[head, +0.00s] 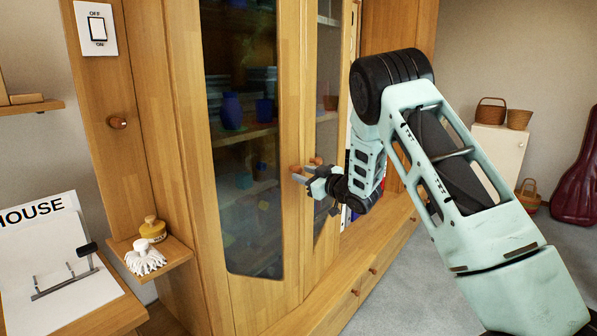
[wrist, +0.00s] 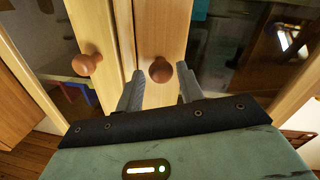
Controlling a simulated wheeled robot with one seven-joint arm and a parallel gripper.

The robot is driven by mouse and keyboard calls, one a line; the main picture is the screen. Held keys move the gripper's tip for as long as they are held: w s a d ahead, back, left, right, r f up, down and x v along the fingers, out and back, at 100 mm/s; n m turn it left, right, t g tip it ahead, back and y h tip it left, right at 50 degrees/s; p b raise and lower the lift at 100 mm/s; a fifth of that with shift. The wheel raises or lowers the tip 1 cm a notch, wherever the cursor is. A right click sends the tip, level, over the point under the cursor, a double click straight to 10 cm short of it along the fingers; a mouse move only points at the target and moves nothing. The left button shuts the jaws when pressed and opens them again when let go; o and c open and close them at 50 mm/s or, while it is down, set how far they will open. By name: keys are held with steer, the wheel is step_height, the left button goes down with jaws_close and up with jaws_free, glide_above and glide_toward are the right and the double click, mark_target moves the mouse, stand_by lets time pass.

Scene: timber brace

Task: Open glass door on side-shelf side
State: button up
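The glass door on the side-shelf side (head: 243,205) is the left door of a wooden cabinet and looks shut. The right glass door (head: 326,130) stands beside it. Two round wooden knobs sit close together at the meeting stiles, the left one (head: 296,169) and the right one (head: 316,161). My gripper (head: 309,179) is at the knobs, nearest the left one in the head view. In the wrist view my gripper (wrist: 158,87) is open, with one knob (wrist: 160,70) between its fingers and visible gaps. The other knob (wrist: 87,64) is outside, to the left.
A small side shelf (head: 178,252) holds a yellow-capped jar (head: 152,229) and a white brush-like item (head: 145,260). A desk with a sign (head: 40,225) is at the left. Drawers (head: 350,295) jut out below the doors. Grey floor (head: 430,290) is clear at right.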

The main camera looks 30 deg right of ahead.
mark_target(301, 172)
steer(key=shift+x, duration=1.6)
jaws_close()
